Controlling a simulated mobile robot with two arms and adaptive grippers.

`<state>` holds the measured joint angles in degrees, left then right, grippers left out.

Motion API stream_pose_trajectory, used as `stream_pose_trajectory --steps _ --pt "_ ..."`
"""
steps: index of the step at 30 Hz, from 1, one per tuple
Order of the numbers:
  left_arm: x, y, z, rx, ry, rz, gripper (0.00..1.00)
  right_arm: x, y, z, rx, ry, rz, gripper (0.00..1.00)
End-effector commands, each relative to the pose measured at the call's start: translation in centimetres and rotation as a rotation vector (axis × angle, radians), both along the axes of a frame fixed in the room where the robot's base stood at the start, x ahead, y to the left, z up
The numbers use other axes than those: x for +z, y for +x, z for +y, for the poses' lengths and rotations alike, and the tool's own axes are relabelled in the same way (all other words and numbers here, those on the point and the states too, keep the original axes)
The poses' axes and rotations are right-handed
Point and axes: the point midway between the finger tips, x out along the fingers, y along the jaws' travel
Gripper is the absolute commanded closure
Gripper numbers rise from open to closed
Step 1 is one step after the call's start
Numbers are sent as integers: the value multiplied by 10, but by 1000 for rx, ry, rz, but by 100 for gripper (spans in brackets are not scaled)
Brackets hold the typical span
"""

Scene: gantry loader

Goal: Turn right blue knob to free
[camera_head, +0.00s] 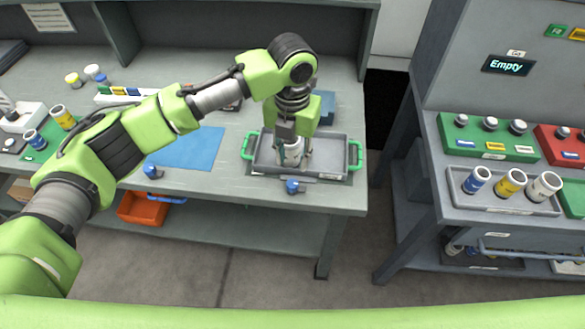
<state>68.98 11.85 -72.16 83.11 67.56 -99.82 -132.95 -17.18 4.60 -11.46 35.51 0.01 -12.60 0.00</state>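The right blue knob (293,187) sits at the front edge of the workbench, just in front of the grey tray (257,167) with green handles. Which setting it is turned to is too small to read. Another blue knob (152,172) sits further left on the same edge. My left gripper (295,156) points down into the tray, behind the right knob and apart from it. Its fingers are on either side of a white container (292,150); whether they press on it I cannot tell. My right gripper is out of view.
A blue mat (188,147) lies left of the tray. An orange bin (147,208) is under the bench. At right, a second bench holds a grey tray (500,201) with 3 bottles and a green rack (488,149). A floor gap separates the benches.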

Motion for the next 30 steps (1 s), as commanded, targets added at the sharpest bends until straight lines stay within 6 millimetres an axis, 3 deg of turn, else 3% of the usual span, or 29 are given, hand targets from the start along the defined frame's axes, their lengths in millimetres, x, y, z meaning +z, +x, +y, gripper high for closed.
stream_pose_trajectory --steps 6,22,26,30 --pt "22 0 0 -1 0 -1 70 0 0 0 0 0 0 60" --pt "24 0 0 -1 0 0 70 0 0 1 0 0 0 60" --pt "17 -6 -5 25 -16 6 70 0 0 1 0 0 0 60" --pt "-6 -29 -24 162 -91 25 70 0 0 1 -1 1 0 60"
